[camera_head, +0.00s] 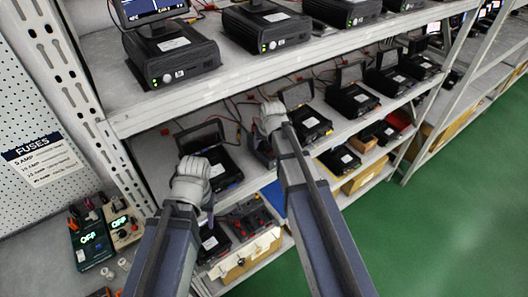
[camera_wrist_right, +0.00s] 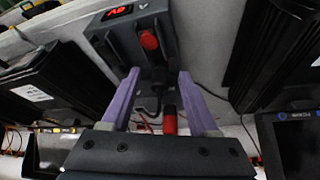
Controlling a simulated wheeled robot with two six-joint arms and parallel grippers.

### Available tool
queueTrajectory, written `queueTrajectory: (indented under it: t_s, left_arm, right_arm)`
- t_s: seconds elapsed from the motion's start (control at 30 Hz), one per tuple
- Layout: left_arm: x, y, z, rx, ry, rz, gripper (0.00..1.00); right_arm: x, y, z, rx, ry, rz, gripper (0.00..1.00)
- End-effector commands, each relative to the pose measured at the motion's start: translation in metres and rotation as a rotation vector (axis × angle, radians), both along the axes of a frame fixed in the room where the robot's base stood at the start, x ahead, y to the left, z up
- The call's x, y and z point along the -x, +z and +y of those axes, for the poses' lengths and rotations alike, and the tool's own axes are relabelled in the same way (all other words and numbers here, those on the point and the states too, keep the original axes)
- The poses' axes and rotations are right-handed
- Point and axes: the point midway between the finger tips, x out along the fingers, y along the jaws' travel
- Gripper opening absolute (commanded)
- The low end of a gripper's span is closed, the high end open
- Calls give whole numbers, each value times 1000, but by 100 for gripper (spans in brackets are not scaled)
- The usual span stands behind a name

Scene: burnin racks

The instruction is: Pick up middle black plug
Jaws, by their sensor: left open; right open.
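My right gripper (camera_wrist_right: 159,75) is open in the right wrist view, with its two purple fingers apart. I cannot clearly make out a black plug among the dark parts there. In the head view my right gripper (camera_head: 265,150) is at the middle shelf. My left gripper (camera_head: 207,200) is lower left, its fingers mostly hidden.
Black units stand in rows on the upper shelf (camera_head: 140,112) and the middle shelf, with loose red and black cables behind. Handheld meters (camera_head: 93,240) lie at left. Green floor (camera_head: 440,200) is clear at right.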

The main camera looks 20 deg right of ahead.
Motion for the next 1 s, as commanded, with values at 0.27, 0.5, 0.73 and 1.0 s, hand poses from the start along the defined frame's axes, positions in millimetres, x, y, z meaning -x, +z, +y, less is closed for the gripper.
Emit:
queueTrajectory:
  t_s: [0.27,0.5,0.73,1.0]
  left_arm:
    - [0,-4,0,0,1,0,50]
    - [0,-4,0,0,1,0,50]
    - [0,-4,0,0,1,0,50]
    - [0,-4,0,0,1,0,50]
  right_arm:
    - [-2,-4,0,0,0,0,60]
    - [-2,-4,0,0,0,0,36]
    - [-2,-4,0,0,0,0,10]
    - [-2,-4,0,0,0,0,0]
